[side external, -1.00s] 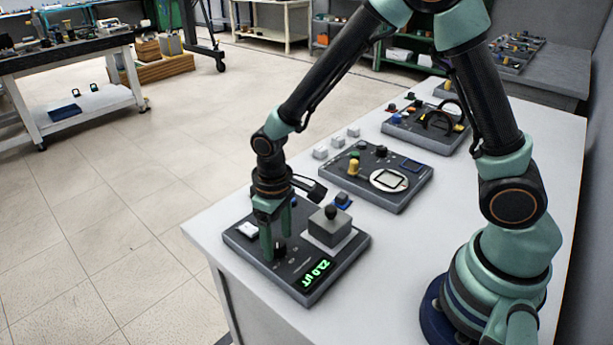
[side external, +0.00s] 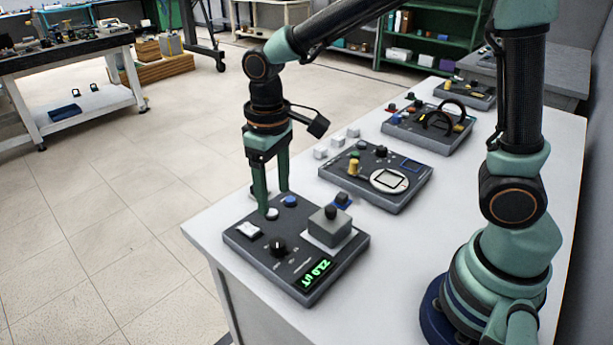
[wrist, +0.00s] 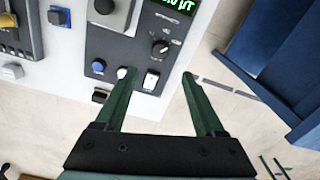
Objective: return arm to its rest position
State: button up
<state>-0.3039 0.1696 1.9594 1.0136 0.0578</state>
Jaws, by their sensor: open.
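My gripper (side external: 274,202) is open and empty. In the side view it points down above the far-left corner of the grey instrument panel (side external: 262,262) with the green lit display (side external: 315,273). The fingertips look close to the white round button (side external: 272,213) and the blue knob (side external: 290,201); I cannot tell the exact gap. The panel carries a black knob (side external: 278,247), a white rocker switch (side external: 249,230) and a grey block with a black knob (side external: 330,228).
A second panel with a round white meter (side external: 389,180) and a third with black cables (side external: 452,124) stand farther back on the white table (side external: 455,190). Small white cubes (side external: 337,141) lie beside them. Open floor (side external: 130,230) is left of the table.

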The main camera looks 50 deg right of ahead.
jog(key=shift+r, duration=0.1)
jog(key=s+d+r+m+t, duration=0.2)
jog(key=s+d+r+t, duration=0.3)
jog(key=d, duration=0.6)
notch_tip(320, 180, up, 4)
jog(key=shift+s+f+m+t, duration=0.15)
jog(key=shift+s+m+t, duration=0.2)
jog(key=shift+s, duration=0.85)
jog(key=shift+d, duration=0.1)
